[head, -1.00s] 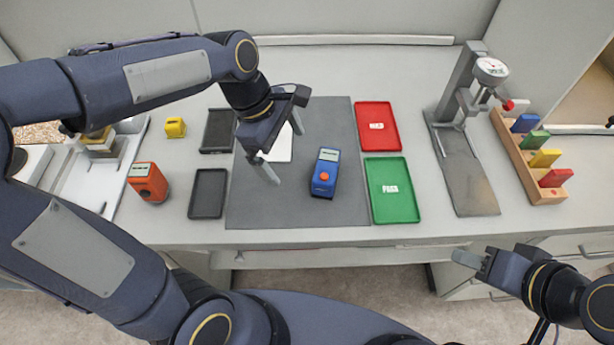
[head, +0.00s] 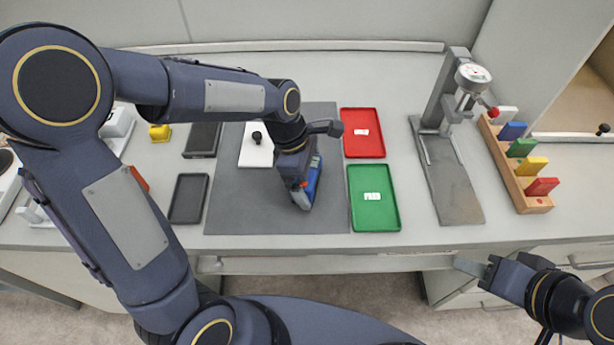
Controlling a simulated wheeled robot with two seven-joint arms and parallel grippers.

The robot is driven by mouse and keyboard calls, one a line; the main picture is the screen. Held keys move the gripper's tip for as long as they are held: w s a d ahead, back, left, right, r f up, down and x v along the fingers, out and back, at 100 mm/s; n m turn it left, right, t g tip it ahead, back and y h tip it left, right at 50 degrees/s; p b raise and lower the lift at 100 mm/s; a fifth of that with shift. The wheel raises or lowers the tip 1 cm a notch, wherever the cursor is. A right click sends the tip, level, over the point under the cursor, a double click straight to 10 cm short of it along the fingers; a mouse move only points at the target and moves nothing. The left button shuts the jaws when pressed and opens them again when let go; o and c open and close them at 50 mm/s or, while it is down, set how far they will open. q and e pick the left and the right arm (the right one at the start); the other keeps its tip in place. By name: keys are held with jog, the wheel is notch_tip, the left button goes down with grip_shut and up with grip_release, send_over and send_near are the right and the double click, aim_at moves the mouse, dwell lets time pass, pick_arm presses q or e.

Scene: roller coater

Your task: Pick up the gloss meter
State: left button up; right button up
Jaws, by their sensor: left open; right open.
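A blue handheld meter (head: 314,183), likely the gloss meter, stands on the dark grey mat (head: 262,218). My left gripper (head: 303,190) is open and directly over or around its left side, hiding much of it. I cannot tell whether the fingers touch it. A similar orange-red meter (head: 140,178) stands at the left, mostly hidden behind my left arm. My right gripper (head: 472,267) is open and empty, in front of the table edge at the right.
A white panel with a black knob (head: 256,147) lies on the mat. Red (head: 364,145) and green (head: 386,220) trays are to the right, then a gauge stand (head: 450,180) and a wooden rack (head: 521,175). Two dark trays (head: 188,199) lie left of the mat.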

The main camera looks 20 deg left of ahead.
pick_arm(q)
jog(key=c, duration=0.8)
jog(key=shift+c, duration=0.6)
jog(key=shift+r, duration=0.15)
